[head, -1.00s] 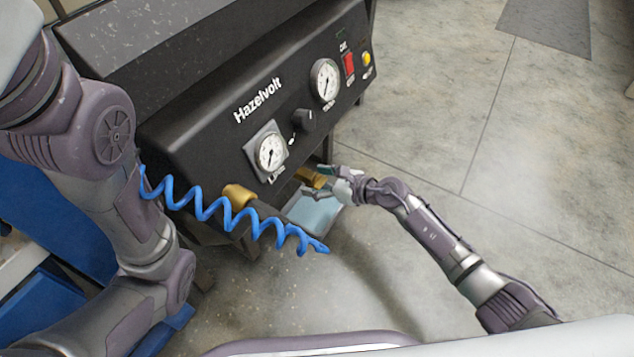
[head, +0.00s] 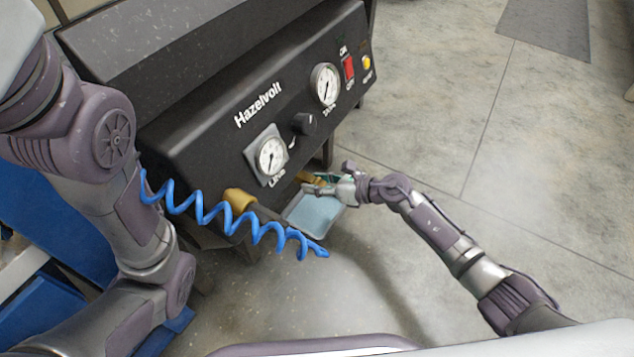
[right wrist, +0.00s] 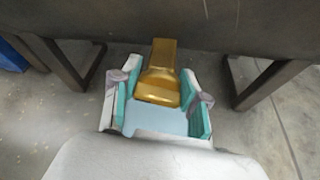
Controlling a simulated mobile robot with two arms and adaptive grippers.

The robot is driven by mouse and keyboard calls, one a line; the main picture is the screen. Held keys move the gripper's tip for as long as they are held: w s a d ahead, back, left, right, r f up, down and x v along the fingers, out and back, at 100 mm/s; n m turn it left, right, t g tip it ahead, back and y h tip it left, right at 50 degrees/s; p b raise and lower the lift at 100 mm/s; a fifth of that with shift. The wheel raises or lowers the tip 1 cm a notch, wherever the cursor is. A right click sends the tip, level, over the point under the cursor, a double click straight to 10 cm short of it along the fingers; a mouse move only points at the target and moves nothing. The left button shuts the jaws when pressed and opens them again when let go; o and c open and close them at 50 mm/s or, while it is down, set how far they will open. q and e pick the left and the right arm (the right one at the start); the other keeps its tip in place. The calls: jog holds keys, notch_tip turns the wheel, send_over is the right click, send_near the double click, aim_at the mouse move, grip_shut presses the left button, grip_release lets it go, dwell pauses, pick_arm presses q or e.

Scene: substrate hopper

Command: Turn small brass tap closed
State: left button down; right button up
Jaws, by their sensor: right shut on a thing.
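The small brass tap (head: 312,178) sticks out below the lower front edge of the black machine, beside the lower gauge. In the right wrist view the tap (right wrist: 160,72) lies between the teal pads of my right gripper (right wrist: 160,98), tapering from a wide near end to a narrower far part. My right gripper (head: 322,186) reaches the tap from the right and is shut on it. Its fingers partly hide the tap in the head view. My left arm fills the left side of the head view, but its gripper is out of view.
A light-blue tray (head: 316,216) sits below the tap. A larger brass fitting (head: 239,199) and a coiled blue hose (head: 220,212) are to the left. The machine (head: 230,110) carries gauges, a black knob (head: 304,124) and a red switch (head: 348,68). Floor at right is clear.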

jog(key=o, duration=1.2)
jog(key=shift+c, duration=0.2)
jog(key=shift+d, duration=0.1)
jog(key=v, duration=1.2)
